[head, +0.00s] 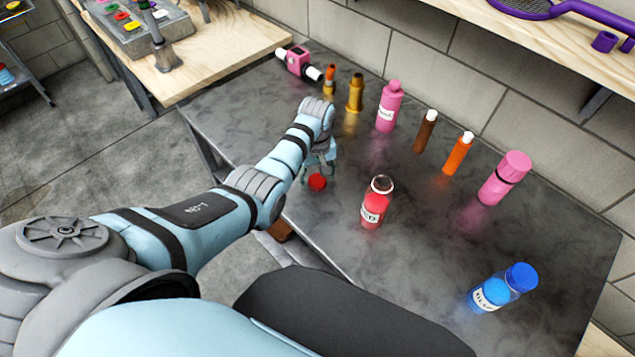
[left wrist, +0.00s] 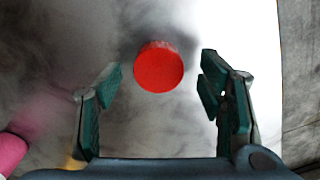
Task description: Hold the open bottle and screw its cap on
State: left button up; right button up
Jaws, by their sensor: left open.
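The open bottle (head: 375,204) is clear with red contents and a white label, and stands upright on the table without a cap. The red cap (head: 317,182) lies on the table to its left, near the table's front edge. My left gripper (head: 318,160) is over the table just behind the cap in the head view. In the left wrist view, the red cap (left wrist: 159,67) is ahead of the open fingers (left wrist: 165,95), roughly between their lines, with nothing held. I do not see my right gripper.
The dark table (head: 420,240) also bears a blue-capped bottle (head: 504,289), a large pink bottle (head: 504,178), an orange bottle (head: 458,153), a brown bottle (head: 426,131), another pink bottle (head: 389,107) and a pink device (head: 299,62). A block wall stands behind. The table between the bottles is clear.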

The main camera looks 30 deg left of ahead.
pick_arm(q)
jog(key=shift+f, duration=0.55)
jog(key=shift+r, duration=0.1)
jog(key=c, duration=0.8)
